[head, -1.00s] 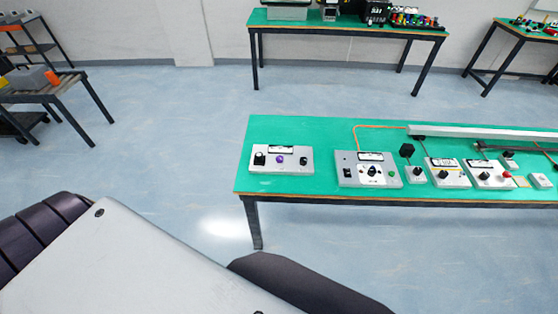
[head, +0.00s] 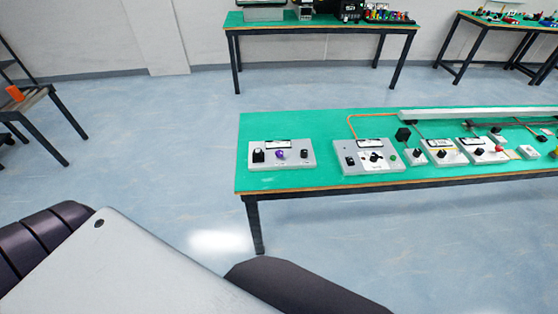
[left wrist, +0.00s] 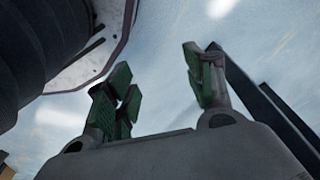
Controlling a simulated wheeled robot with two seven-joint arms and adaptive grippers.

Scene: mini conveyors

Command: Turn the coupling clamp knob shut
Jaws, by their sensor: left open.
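Several grey control boxes with knobs stand on a green-topped table in the head view. The leftmost box (head: 282,154) has a purple knob (head: 280,153) between two black controls. I cannot tell which knob is the coupling clamp knob. In the left wrist view my left gripper (left wrist: 160,88) is open and empty, its green-padded fingers apart, with floor behind them. Neither gripper shows in the head view.
The green table (head: 300,118) stands ahead to the right, with a long grey rail (head: 470,113) along its back part. Another bench (head: 315,25) is by the wall, and a small table (head: 25,103) is at the far left. Open floor lies between them.

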